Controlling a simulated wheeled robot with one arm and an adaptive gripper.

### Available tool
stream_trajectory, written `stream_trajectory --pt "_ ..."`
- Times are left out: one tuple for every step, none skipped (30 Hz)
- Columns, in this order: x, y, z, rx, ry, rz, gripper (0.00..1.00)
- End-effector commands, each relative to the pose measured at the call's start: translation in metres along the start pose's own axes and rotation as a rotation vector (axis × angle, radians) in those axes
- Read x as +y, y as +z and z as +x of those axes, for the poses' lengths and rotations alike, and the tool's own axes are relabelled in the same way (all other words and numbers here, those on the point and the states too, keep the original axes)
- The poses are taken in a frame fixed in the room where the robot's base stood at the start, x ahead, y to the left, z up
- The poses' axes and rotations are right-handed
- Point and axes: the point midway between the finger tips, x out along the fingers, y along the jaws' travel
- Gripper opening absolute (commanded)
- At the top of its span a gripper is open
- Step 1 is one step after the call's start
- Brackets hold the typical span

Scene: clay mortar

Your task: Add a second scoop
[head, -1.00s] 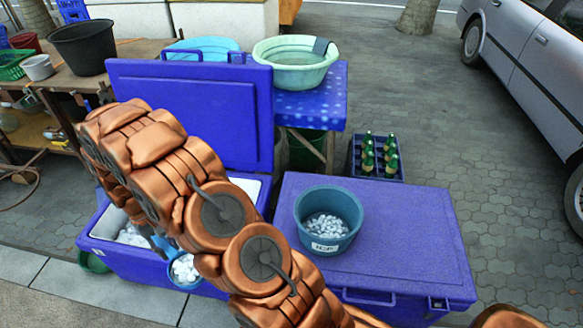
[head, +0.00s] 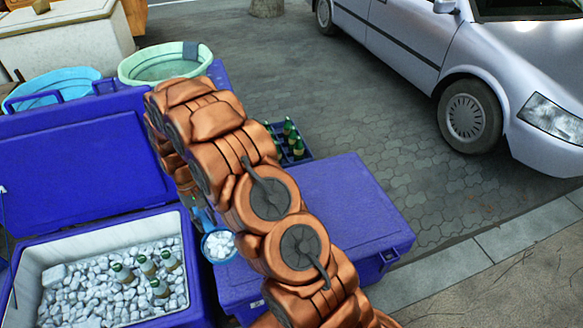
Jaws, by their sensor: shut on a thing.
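My gripper (head: 203,212) shows only in part behind my arm in the head view. It is shut on a small blue scoop (head: 222,259) that is filled with white ice pieces (head: 219,243). The scoop appears upright, near the left edge of the closed blue cooler (head: 345,205). The open blue cooler (head: 203,285) stands at left with a bed of ice (head: 85,295) and several green bottles (head: 145,265) in it. The blue bucket on the closed cooler is hidden behind my arm.
The open cooler's raised lid (head: 85,165) stands behind the ice. A pale green basin (head: 150,67) and a light blue tub (head: 50,85) are at the back. A bottle crate (head: 290,143) sits behind the closed cooler. A silver car (head: 420,50) is parked at right; pavement between is clear.

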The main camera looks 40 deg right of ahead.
Motion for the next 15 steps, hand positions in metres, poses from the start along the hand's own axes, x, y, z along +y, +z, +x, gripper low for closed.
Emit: stream_trajectory --pt "0.010 -0.008 0.002 0.001 -0.025 0.063 0.00" --pt "0.017 -0.012 0.002 -0.001 -0.043 0.109 0.00" --pt "0.028 -0.017 0.001 -0.006 -0.071 0.182 0.00" --pt "0.038 -0.021 0.001 -0.011 -0.093 0.242 0.00" --pt "0.049 -0.026 -0.001 -0.013 -0.117 0.307 0.00" --pt "0.065 -0.033 -0.003 -0.015 -0.154 0.399 0.00" --pt "0.077 -0.036 -0.004 -0.020 -0.183 0.470 0.00" --pt "0.090 -0.039 -0.006 -0.025 -0.210 0.541 0.00" --pt "0.108 -0.043 -0.009 -0.027 -0.247 0.633 0.00" --pt "0.122 -0.046 -0.010 -0.029 -0.276 0.703 0.00" --pt "0.135 -0.048 -0.011 -0.033 -0.305 0.770 0.00" --pt "0.153 -0.049 -0.013 -0.038 -0.340 0.856 0.00" --pt "0.167 -0.050 -0.014 -0.042 -0.366 0.919 0.00" --pt "0.180 -0.050 -0.016 -0.044 -0.393 0.979 0.00" --pt "0.196 -0.050 -0.017 -0.047 -0.424 1.050 0.00"
